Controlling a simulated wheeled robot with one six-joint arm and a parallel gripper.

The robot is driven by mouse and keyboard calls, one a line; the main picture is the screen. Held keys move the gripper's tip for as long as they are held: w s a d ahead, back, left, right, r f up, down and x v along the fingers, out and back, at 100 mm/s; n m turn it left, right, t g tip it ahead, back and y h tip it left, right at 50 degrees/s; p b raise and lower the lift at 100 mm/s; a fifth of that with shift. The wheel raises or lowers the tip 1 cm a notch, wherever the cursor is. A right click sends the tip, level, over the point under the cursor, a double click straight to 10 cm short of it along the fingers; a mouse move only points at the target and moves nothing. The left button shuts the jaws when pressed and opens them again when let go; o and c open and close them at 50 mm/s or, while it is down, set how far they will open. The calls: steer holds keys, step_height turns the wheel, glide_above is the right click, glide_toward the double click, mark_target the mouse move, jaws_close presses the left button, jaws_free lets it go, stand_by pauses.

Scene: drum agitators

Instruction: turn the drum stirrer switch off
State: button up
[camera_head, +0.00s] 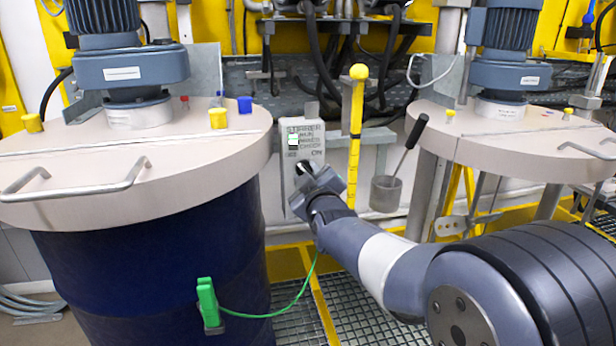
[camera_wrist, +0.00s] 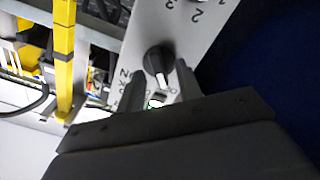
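The grey switch panel (camera_head: 303,142), headed STIRRER, is fixed between the two drums. A small green light shows on it and the word ON is printed low on its face. In the wrist view, the round black switch knob (camera_wrist: 157,60) sits on the panel face, its white mark pointing toward my gripper. My gripper (camera_wrist: 161,80) is open, with one dark finger on each side of the knob. I cannot tell whether the fingers touch it. In the head view my gripper (camera_head: 308,178) is at the panel's lower part and hides some of it.
A blue drum (camera_head: 160,260) with a pale lid stands left, a second pale lid (camera_head: 510,135) right. A yellow post (camera_head: 355,140) and a hanging ladle (camera_head: 387,190) are just right of the panel. A green clamp (camera_head: 208,303) with a wire is on the left drum.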

steer(key=v, duration=1)
steer(key=shift+s, duration=0.4)
steer(key=x, duration=1)
steer(key=shift+w, duration=0.4)
steer(key=shift+d+r+m+p, duration=0.1)
steer(key=shift+m+p, duration=1.8)
steer(key=shift+m, duration=0.4)
steer(key=shift+d+r+m+p, duration=0.1)
steer(key=shift+m+p, duration=1.8)
steer(key=shift+m, duration=0.4)
